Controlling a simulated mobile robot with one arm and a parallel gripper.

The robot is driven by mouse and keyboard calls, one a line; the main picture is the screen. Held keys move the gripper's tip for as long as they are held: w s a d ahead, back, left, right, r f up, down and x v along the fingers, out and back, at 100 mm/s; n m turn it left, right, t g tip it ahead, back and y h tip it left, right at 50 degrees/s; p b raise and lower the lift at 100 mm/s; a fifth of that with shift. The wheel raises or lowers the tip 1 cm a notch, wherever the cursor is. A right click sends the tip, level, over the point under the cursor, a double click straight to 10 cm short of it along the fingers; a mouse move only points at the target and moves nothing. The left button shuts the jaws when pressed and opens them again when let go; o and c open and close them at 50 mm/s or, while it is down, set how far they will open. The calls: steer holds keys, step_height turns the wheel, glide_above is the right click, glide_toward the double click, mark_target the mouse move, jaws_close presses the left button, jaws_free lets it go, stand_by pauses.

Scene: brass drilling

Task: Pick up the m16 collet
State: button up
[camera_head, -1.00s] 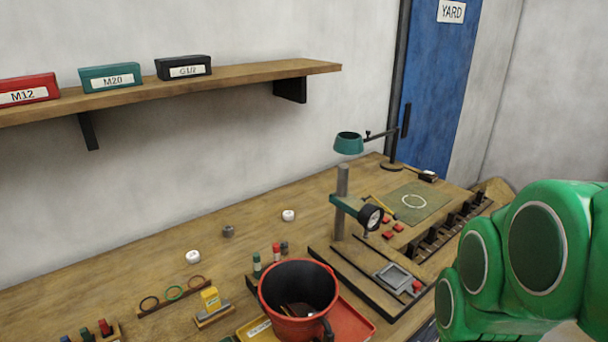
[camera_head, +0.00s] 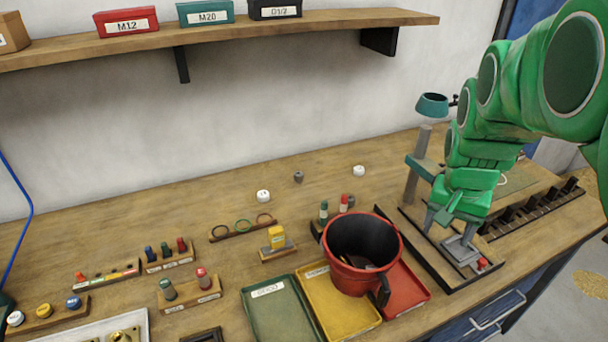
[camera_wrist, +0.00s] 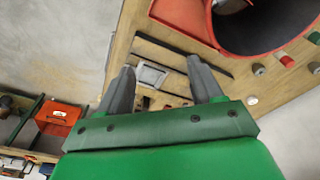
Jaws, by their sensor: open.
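I cannot tell which piece is the m16 collet; no readable label in view says M16. Small collet-like cylinders in green and red stand in a small wooden rack (camera_head: 190,293), and several coloured ones stand in another rack (camera_head: 168,255) behind it. A small grey cylinder (camera_head: 298,176) stands alone towards the wall. My gripper (camera_head: 444,221) is open and empty, above the press base at the right of the bench. In the wrist view my gripper (camera_wrist: 160,72) shows its two fingers apart, with the press base beyond them.
A red bucket (camera_head: 362,252) stands over yellow (camera_head: 341,303) and red (camera_head: 418,290) trays, beside a green tray (camera_head: 278,312). The press column (camera_head: 417,165) rises close to my gripper. A shelf (camera_head: 300,25) with labelled boxes hangs on the wall. The bench's back left is clear.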

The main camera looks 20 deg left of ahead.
steer(key=w+a+t, duration=0.1)
steer(key=w+a, duration=0.5)
steer(key=w, duration=0.5)
steer(key=n+t+y, duration=0.2)
steer(key=n+t, duration=0.1)
steer(key=n, duration=0.1)
glide_toward(298, 175)
step_height(298, 175, down, 2)
steer(key=shift+w+r+x, duration=0.1)
steer(key=shift+w+x, duration=0.05)
steer(key=shift+x, duration=1.15)
steer(key=shift+w+r+x, duration=0.1)
steer(key=shift+w+x, duration=0.1)
steer(key=shift+x, duration=1.15)
steer(key=shift+w+r+x, duration=0.1)
steer(key=shift+w+x, duration=0.05)
steer(key=shift+x, duration=1.15)
steer(key=shift+a, duration=0.1)
steer(key=shift+c, duration=0.2)
steer(key=c, duration=1.2)
